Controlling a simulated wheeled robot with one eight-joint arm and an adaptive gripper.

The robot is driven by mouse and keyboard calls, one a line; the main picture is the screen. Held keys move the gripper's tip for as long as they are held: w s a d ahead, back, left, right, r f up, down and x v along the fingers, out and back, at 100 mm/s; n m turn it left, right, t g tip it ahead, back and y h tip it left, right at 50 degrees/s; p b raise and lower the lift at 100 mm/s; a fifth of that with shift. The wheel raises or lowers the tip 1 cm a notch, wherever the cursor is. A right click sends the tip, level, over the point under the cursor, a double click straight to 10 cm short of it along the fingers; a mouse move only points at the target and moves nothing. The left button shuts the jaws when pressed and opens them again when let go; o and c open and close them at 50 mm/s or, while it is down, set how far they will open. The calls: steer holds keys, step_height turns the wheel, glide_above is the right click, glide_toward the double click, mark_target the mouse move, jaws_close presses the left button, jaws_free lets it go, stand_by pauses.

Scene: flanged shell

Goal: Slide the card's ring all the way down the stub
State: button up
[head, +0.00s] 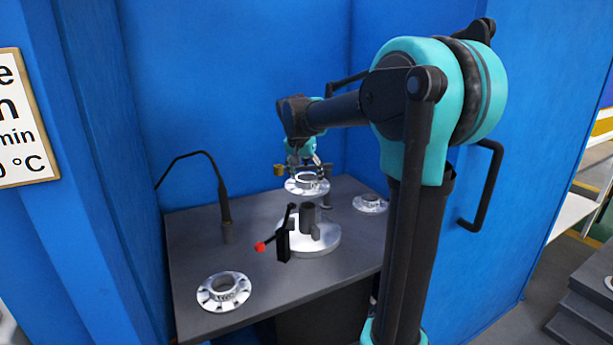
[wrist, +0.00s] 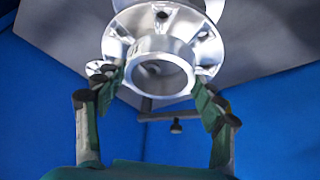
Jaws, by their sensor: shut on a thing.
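A shiny flanged metal ring (head: 307,187) with bolt holes hangs in my gripper (head: 307,166). The ring fills the middle of the wrist view (wrist: 160,72), with the two fingers of my gripper (wrist: 156,84) closed against opposite sides of its collar. In the head view the ring shows just above a short dark upright stub (head: 308,218). The stub stands on a round metal base (head: 325,240). The ring appears apart from the stub, with a small gap. I see no card on the ring.
Similar flanged rings lie on the dark table, one front left (head: 214,304) and one right (head: 370,204). A bent black arm (head: 222,196) rises at the left. Blue walls (head: 240,80) enclose the table.

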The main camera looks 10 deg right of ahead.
steer(key=shift+f, duration=0.1)
glide_above(306, 207)
steer(key=shift+w+d+f, duration=0.15)
steer(key=shift+f, duration=2.6)
steer(key=shift+f, duration=3.35)
steer(key=o, duration=2)
steer(key=shift+c, duration=0.2)
steer(key=v, duration=1.2)
